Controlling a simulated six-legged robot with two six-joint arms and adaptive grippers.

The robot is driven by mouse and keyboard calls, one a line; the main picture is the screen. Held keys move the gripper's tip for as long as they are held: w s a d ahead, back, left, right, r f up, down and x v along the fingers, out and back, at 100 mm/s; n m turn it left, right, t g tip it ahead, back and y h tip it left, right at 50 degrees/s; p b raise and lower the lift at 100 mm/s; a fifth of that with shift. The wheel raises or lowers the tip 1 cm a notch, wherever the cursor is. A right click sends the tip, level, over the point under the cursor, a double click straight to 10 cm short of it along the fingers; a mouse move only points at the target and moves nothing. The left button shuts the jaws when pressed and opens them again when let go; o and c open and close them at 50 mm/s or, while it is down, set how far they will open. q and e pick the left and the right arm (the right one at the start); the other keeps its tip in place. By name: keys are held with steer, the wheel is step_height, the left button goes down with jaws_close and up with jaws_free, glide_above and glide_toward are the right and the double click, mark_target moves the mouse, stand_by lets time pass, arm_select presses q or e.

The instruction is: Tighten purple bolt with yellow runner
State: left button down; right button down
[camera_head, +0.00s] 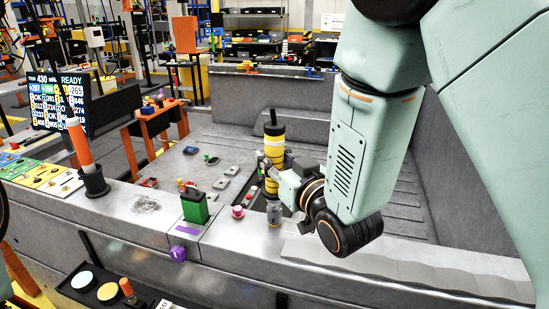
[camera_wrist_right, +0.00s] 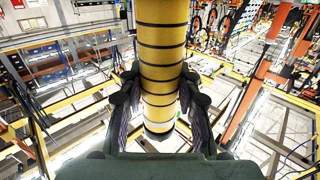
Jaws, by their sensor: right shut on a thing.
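The yellow runner (camera_head: 274,150) is an upright yellow cylinder with black bands and a dark top. My right gripper (camera_head: 272,180) is shut on it from the right. In the right wrist view the runner (camera_wrist_right: 160,65) stands between both fingers. A grey cylindrical holder (camera_head: 274,213) is directly below the runner; I cannot tell whether they touch. The purple bolt (camera_head: 178,254) sits on the front face of the grey bed wall, left of and below the runner, apart from my right gripper. A purple mark (camera_head: 187,230) is on the ledge above it. My left gripper is not in view.
An orange-handled tool (camera_head: 80,145) stands in a black holder at left. A dark tray (camera_head: 98,290) lies below. The ledge right of the green block is partly clear.

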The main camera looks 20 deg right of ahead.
steer(key=shift+f, duration=0.2)
steer(key=shift+s+f, duration=0.15)
steer(key=shift+f, duration=0.15)
stand_by(1.0)
steer(key=shift+r, duration=0.15)
